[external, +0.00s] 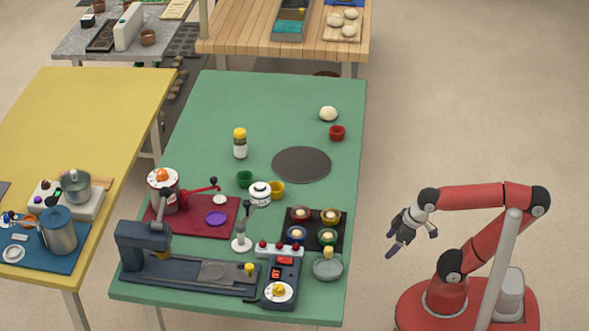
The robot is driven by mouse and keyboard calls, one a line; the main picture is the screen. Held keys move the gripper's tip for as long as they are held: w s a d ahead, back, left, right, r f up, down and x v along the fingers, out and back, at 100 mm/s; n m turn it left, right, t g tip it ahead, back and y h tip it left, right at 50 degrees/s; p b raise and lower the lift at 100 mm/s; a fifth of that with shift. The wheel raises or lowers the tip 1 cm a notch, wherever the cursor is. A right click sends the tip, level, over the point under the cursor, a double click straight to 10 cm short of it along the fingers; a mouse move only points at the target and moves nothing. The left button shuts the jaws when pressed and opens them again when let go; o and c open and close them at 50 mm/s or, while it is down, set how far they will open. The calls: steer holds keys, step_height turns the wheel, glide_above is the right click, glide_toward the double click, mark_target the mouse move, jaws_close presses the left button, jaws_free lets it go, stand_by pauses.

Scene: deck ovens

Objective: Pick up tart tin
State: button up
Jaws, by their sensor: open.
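Several small coloured cups that look like tart tins are on the green table (300,92). A red tin (337,133) stands empty near the right edge, a green tin (245,179) and a yellow tin (277,190) stand near the middle. Four more, red (301,214), yellow (331,216), blue (296,235) and green (327,237), hold pale filling on a black tray (314,226). I cannot tell which tin is meant. My gripper (393,250) is open and empty, pointing down beyond the table's right edge, apart from all the tins.
A dough ball (328,113) and a dark round disc (302,164) lie on the table's far half. A red mat with a press, a grey machine (190,272), a control box (281,282) and a grey bowl (328,268) crowd the near end.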

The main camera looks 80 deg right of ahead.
step_height(320, 180, up, 22)
steer(key=f, duration=0.1)
steer(key=n+t+h+p, duration=0.2)
steer(key=n+t, duration=0.8)
steer(key=n, duration=2.3)
glide_toward(340, 218)
step_height(340, 218, up, 5)
steer(key=w+h, duration=0.1)
steer(key=w, duration=0.2)
steer(key=shift+n, duration=0.4)
steer(key=w+f, duration=0.2)
steer(key=w+f+b, duration=0.1)
steer(key=w+f, duration=0.1)
steer(key=w+d+f, duration=0.1)
steer(key=w+f, duration=0.1)
steer(key=w, duration=0.1)
steer(key=shift+w+f, duration=0.1)
steer(key=shift+f, duration=0.3)
steer(key=shift+d, duration=0.1)
steer(key=c, duration=1.1)
